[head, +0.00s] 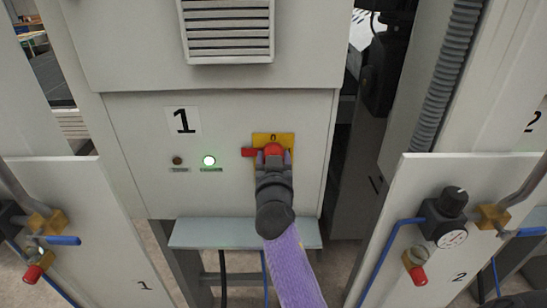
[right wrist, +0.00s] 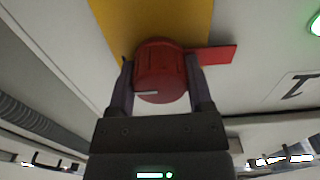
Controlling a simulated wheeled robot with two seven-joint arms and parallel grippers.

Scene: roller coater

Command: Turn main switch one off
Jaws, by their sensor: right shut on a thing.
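Main switch one is a red rotary switch (head: 249,152) on a yellow plate (head: 286,138), set in the grey cabinet panel marked 1. Its red lever points left, lying roughly horizontal in the head view. My right gripper (head: 273,156) is at the switch and largely covers it. In the right wrist view the two fingers (right wrist: 160,76) stand on either side of the round red knob (right wrist: 160,68), shut on it. The lever (right wrist: 213,58) sticks out beside one finger. My left gripper is not in view.
A lit green lamp (head: 209,161) and a dark lamp (head: 178,161) sit left of the switch. A grey ledge (head: 199,233) runs below. Side panels with red-handled valves (head: 417,274) and blue hoses flank the cabinet. A vent (head: 228,30) is above.

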